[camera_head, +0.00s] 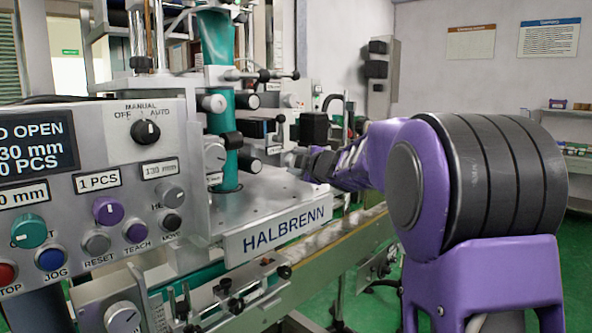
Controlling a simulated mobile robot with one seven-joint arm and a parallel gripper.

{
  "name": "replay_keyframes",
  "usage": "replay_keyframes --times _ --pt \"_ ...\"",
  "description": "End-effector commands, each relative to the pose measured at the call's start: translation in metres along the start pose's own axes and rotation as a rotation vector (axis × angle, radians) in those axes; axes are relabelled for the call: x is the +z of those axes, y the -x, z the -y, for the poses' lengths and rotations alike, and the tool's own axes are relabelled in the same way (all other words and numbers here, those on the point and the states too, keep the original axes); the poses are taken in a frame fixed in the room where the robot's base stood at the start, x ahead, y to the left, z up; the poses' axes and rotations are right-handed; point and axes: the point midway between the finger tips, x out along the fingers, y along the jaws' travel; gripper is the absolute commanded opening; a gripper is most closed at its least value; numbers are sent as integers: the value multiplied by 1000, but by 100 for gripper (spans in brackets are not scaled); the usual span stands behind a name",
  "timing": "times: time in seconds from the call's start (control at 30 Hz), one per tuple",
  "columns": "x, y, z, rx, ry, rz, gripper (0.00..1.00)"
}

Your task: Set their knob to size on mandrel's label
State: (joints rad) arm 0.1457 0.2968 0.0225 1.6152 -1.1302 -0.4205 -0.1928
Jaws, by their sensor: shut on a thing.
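My gripper (302,160) is at the end of the purple arm, beside the metal deck and to the right of the teal mandrel column (220,40). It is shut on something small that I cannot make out. Other knobs are a black mode selector (146,131), a purple knob (108,210), a teal knob (28,230) and a grey dial (122,317) low down. A small label (158,168) on the panel seems to read 130 mm. No mandrel label is readable.
The control panel display (38,145) is cut off at the left; it shows OPEN and 30 mm. The HALBRENN plate (287,232) fronts the deck. A conveyor (345,245) runs below it. Green floor is open at the right, behind my arm.

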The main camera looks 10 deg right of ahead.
Motion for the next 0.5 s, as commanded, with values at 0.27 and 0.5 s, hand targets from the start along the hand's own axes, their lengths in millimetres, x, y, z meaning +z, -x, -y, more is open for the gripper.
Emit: replay_keyframes --times 0.27,0.5 --pt "-1 0 2 84 202 -2 0" --pt "0 -1 3 146 352 -1 0"
